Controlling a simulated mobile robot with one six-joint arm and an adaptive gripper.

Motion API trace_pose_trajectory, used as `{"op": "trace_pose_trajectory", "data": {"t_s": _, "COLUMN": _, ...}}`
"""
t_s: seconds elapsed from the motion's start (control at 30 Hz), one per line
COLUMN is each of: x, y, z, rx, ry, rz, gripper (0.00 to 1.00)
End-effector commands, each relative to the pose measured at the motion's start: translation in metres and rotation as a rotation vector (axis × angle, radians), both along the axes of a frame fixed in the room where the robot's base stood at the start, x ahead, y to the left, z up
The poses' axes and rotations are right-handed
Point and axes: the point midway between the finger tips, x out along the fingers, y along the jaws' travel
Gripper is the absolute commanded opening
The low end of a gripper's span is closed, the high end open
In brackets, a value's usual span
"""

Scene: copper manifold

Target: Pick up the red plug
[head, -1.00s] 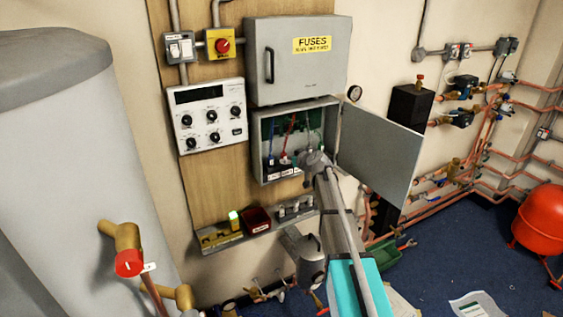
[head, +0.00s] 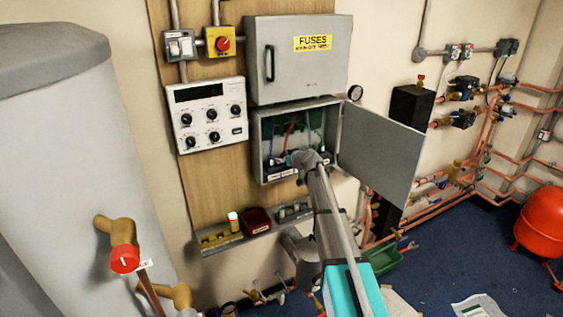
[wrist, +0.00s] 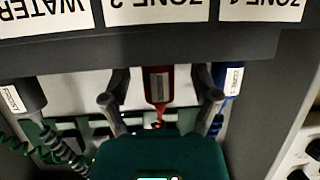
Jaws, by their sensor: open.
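The red plug (wrist: 157,84) hangs below the middle label, marked for zone 2, in the wrist view, with a red wire running from it. My gripper (wrist: 159,98) is open, with one finger on each side of the red plug and a visible gap to it on both sides. A blue plug (wrist: 228,78) is just right of the right finger. A dark plug (wrist: 28,94) with coiled leads is to the left. In the head view my gripper (head: 297,159) reaches into the open lower box, and the arm hides the red plug's body.
The open lower box (head: 256,148) has its grey door (head: 380,155) swung out to the right, close to my arm. The closed fuse box (head: 300,75) is directly above. A shelf (head: 222,246) with small parts, including a dark red box (head: 257,220), is below.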

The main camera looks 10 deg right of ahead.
Motion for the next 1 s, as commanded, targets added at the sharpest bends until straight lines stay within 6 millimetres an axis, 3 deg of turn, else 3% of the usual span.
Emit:
{"op": "trace_pose_trajectory", "data": {"t_s": 0.4, "x": -0.0003, "y": -0.0006, "z": 0.0002, "rx": 0.000, "ry": 0.000, "rz": -0.001, "gripper": 0.76}}
{"op": "trace_pose_trajectory", "data": {"t_s": 0.8, "x": -0.0003, "y": -0.0008, "z": 0.0002, "rx": 0.000, "ry": 0.000, "rz": -0.001, "gripper": 0.02}}
{"op": "trace_pose_trajectory", "data": {"t_s": 1.0, "x": -0.0004, "y": -0.0008, "z": 0.0003, "rx": 0.000, "ry": 0.000, "rz": -0.001, "gripper": 0.00}}
